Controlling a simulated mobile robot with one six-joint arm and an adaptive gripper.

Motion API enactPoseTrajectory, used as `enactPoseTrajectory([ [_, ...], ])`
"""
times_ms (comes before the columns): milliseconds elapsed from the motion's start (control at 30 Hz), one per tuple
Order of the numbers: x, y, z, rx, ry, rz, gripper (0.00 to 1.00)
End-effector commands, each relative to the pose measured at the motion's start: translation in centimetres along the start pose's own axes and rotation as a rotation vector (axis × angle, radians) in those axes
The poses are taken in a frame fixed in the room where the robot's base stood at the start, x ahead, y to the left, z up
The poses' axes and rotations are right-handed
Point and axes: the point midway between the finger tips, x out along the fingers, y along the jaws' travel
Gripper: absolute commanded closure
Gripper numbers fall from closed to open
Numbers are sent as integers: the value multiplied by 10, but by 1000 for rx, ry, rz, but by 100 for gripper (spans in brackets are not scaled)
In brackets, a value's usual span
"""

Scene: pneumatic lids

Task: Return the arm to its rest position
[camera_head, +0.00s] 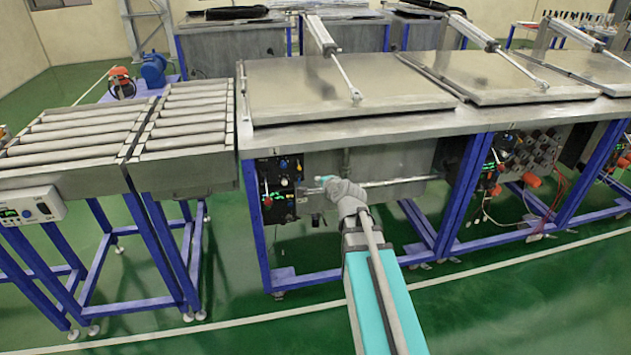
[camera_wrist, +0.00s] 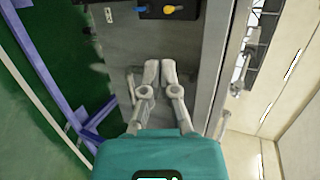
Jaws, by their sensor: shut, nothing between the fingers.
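My arm (camera_head: 378,290) reaches forward from the bottom of the head view, low in front of the metal workbench. My gripper (camera_head: 322,180) is at its end, near the black control panel (camera_head: 278,188) on the bench's front. In the wrist view my gripper (camera_wrist: 160,66) shows two grey fingers with their tips close together and nothing between them. The control panel also shows at the top of the wrist view (camera_wrist: 172,8), with a blue and a yellow knob. I cannot tell whether the fingertips touch the bench front.
A flat metal lid (camera_head: 345,88) lies closed on the bench, with a pneumatic cylinder (camera_head: 322,35) above it. A roller conveyor (camera_head: 75,140) on blue legs stands at the left. More lidded benches (camera_head: 490,78) stand at the right. The green floor (camera_head: 480,300) in front is clear.

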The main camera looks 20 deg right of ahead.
Motion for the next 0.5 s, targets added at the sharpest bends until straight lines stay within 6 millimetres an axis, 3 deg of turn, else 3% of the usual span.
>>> enactPoseTrajectory([
  [500, 1, 0, 5, -4, -7, 1, 100],
])
